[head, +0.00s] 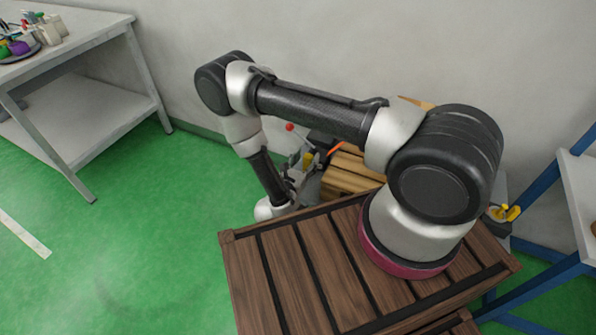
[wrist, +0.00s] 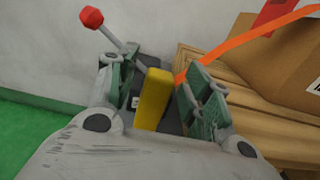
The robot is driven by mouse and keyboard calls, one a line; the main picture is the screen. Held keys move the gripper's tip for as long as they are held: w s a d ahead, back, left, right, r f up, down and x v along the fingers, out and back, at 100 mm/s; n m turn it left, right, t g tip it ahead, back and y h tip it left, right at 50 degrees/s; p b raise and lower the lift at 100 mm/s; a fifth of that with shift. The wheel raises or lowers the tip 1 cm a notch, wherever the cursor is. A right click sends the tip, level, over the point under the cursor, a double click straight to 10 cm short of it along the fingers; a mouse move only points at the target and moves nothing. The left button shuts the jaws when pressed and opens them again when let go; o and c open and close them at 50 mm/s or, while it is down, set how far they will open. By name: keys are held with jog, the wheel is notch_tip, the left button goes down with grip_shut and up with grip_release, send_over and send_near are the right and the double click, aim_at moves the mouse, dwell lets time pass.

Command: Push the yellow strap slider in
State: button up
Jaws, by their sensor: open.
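The yellow strap slider (wrist: 154,98) is an upright yellow block on a dark machine, and it stands between the two fingers of my gripper (wrist: 160,105) in the wrist view. My gripper is open, with a gap visible on the right side of the slider; whether the left finger touches it I cannot tell. In the head view the slider (head: 308,159) is a small yellow patch beside my gripper (head: 300,185), mostly hidden by my arm. The dark machine (head: 322,139) carries a lever with a red knob (wrist: 91,18).
An orange strap (wrist: 235,40) runs from the machine over a cardboard box (wrist: 285,65) on a wooden pallet (wrist: 270,125), to the right of my gripper. A grey wall stands behind. A grey table (head: 100,32) with bottles is at the far left. Green floor lies open between.

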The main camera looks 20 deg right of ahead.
jog(key=v, duration=0.9)
jog(key=shift+s+a, duration=0.2)
jog(key=shift+r, duration=0.1)
jog(key=w+d+r+m+g, duration=0.1)
jog(key=d+r+m+g, duration=0.35)
jog(key=r, duration=0.55)
jog(key=d+r+m+g, duration=0.3)
jog(key=r+m+g, duration=0.25)
jog(key=r, duration=0.45)
jog(key=w+d+r+m+g, duration=0.1)
jog(key=d+r+m+g, duration=0.4)
jog(key=r, duration=0.5)
jog(key=s+d+r+m+t+y, duration=0.2)
jog(key=s+r+m+y, duration=0.4)
jog(key=s+r, duration=0.3)
jog(key=s+d+r+m+t+y, duration=0.2)
jog(key=s+r+m+t+y, duration=0.2)
jog(key=s+r, duration=0.5)
jog(key=shift+s+m+t+y, duration=0.3)
jog(key=shift+s+m+y, duration=0.25)
jog(key=shift+m+y, duration=0.65)
jog(key=shift+d+r, duration=0.1)
